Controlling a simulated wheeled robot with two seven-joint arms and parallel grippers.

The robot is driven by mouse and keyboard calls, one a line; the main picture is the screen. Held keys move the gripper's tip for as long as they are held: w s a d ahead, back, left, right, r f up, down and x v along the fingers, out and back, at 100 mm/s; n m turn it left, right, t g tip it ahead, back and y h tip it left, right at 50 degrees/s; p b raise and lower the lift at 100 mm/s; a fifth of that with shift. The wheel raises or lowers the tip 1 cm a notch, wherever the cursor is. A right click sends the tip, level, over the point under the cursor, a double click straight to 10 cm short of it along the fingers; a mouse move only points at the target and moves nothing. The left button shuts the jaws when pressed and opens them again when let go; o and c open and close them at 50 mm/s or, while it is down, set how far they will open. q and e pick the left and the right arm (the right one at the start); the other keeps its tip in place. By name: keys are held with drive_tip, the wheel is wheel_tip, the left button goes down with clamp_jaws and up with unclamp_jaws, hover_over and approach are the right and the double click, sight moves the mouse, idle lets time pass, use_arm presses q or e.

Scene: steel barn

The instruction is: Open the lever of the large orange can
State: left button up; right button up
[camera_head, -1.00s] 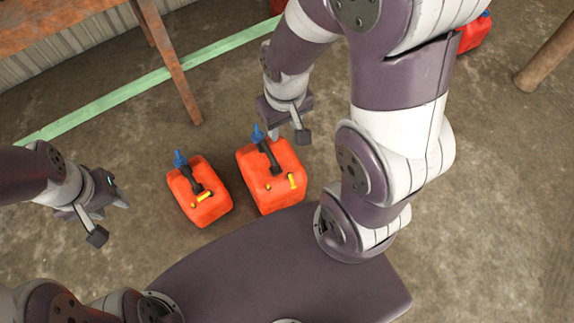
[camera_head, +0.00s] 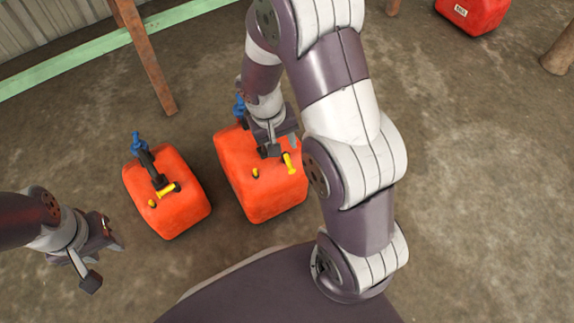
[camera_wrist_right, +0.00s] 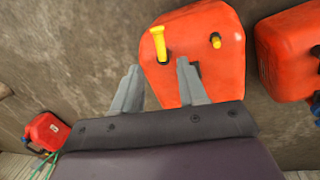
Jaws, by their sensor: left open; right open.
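The large orange can (camera_head: 262,193) stands on the floor in the middle of the head view, its top partly hidden by my right arm. Its yellow lever (camera_head: 289,163) is on top, near a small yellow cap (camera_head: 255,173). In the right wrist view the large can (camera_wrist_right: 215,75) is ahead, with the lever (camera_wrist_right: 159,42) just beyond the gap between my fingers. My right gripper (camera_head: 281,147) is open and empty, right above the can top and close to the lever; I cannot tell if it touches. My left gripper (camera_head: 105,263) is open and empty at the lower left.
A smaller orange can (camera_head: 168,200) with a blue spout stands left of the large one; it also shows in the right wrist view (camera_wrist_right: 290,55). Another red can (camera_head: 473,14) is at the upper right. A wooden leg (camera_head: 150,65) stands behind.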

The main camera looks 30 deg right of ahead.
sight(288, 162)
drive_tip(key=f+b, duration=0.1)
drive_tip(key=f, duration=0.1)
drive_tip(key=d+f+b, duration=0.1)
drive_tip(key=f+b, duration=0.1)
drive_tip(key=f, duration=0.1)
drive_tip(key=f+b, duration=0.1)
drive_tip(key=f, duration=0.1)
drive_tip(key=shift+s+d+f, duration=0.15)
drive_tip(key=shift+d+f, duration=0.1)
drive_tip(key=shift+f, duration=0.15)
use_arm(q)
wheel_tip(288, 162, down, 6)
drive_tip(key=shift+r, duration=0.1)
